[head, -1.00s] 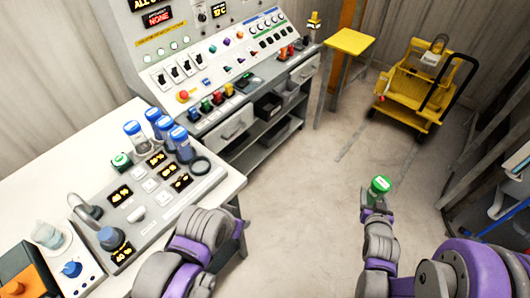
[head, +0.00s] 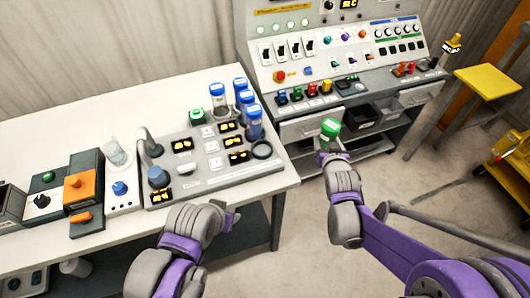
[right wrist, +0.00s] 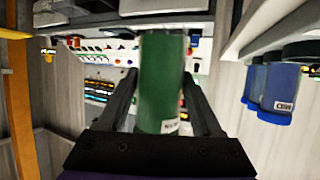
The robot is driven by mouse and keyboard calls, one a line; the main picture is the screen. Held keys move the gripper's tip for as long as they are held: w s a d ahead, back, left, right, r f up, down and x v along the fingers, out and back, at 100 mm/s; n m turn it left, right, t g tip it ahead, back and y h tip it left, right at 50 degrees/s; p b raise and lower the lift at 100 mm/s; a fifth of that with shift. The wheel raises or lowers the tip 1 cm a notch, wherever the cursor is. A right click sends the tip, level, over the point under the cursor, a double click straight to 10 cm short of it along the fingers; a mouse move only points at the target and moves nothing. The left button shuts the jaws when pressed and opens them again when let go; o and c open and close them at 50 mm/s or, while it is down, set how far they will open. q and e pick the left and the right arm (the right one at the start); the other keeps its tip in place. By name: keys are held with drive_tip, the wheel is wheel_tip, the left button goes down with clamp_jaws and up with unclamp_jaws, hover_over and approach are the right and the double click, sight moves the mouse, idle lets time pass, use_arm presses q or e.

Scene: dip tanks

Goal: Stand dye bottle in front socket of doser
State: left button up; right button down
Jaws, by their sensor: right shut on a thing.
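The dye bottle (head: 329,131) has a green cap and is held upright-looking in my right gripper (head: 331,154), off the right end of the white bench. In the right wrist view the green bottle (right wrist: 160,85) fills the space between the two dark fingers. The doser (head: 190,164) is a grey panel on the bench with lit displays. Several blue-capped bottles (head: 254,124) stand along its right side. In front of them is an empty dark ring socket (head: 262,149). My left gripper (head: 230,217) is low before the bench; its fingers are too unclear to read.
A control console (head: 345,60) with switches and drawers stands behind the held bottle. The white bench (head: 60,135) also carries an orange-topped device (head: 82,187) and a glass beaker (head: 117,152). A yellow stool (head: 490,82) is at the right. Floor is clear between bench and console.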

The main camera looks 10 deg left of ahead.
drive_tip(key=s+a+r+n+g+y+b, duration=0.1)
drive_tip(key=s+a+r+n+y+b, duration=0.2)
drive_tip(key=a+r, duration=1.5)
drive_tip(key=shift+y, duration=0.4)
drive_tip(key=f, duration=0.5)
drive_tip(key=a+f, duration=0.1)
drive_tip(key=f, duration=0.9)
drive_tip(key=shift+s+a+f+b, duration=0.1)
drive_tip(key=shift+s+a+b, duration=0.1)
drive_tip(key=shift+a+b, duration=0.2)
wheel_tip(320, 180, down, 3)
drive_tip(key=shift+f, duration=0.15)
drive_tip(key=shift+s+d+f, duration=0.15)
drive_tip(key=shift+s+f, duration=0.05)
drive_tip(key=shift+f, duration=0.1)
drive_tip(key=shift+c, duration=2.1)
unclamp_jaws()
drive_tip(key=o, duration=0.4)
drive_tip(key=shift+w+f, duration=0.1)
drive_tip(key=shift+w, duration=0.15)
use_arm(q)
wheel_tip(320, 180, down, 6)
drive_tip(key=s, duration=0.2)
drive_tip(key=shift+r, duration=0.15)
use_arm(e)
drive_tip(key=shift+s, duration=0.1)
use_arm(q)
drive_tip(key=shift+a, duration=0.1)
